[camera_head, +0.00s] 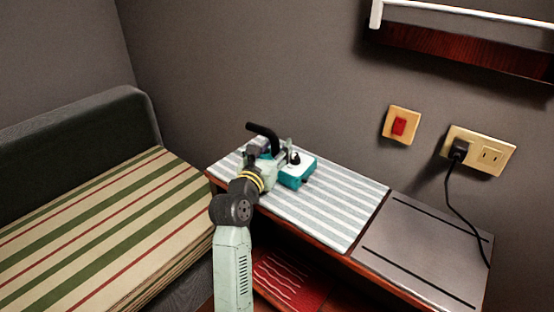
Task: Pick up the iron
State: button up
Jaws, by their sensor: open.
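The iron (297,171), with a teal body, white top and small black knob, rests on the striped cloth-like top near the back wall. My gripper (268,153) is at the end of my arm, right beside the iron's left side in the picture. It is open. My wrist hides part of the iron. A bent black bar (263,133) rises just behind my wrist; I cannot tell whether it is the iron's handle or a gripper part. I cannot tell whether the fingers touch the iron.
The striped top (335,215) covers a low wooden stand. A grey metal panel (425,250) lies to its right. A striped couch (100,225) stands at left. A black plug and cord (459,190) hang from the wall outlet (492,155). A shelf (450,42) is above.

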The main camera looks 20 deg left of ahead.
jog(key=shift+c, duration=0.5)
grip_shut()
dwell(0.3)
jog(key=shift+r, duration=0.15)
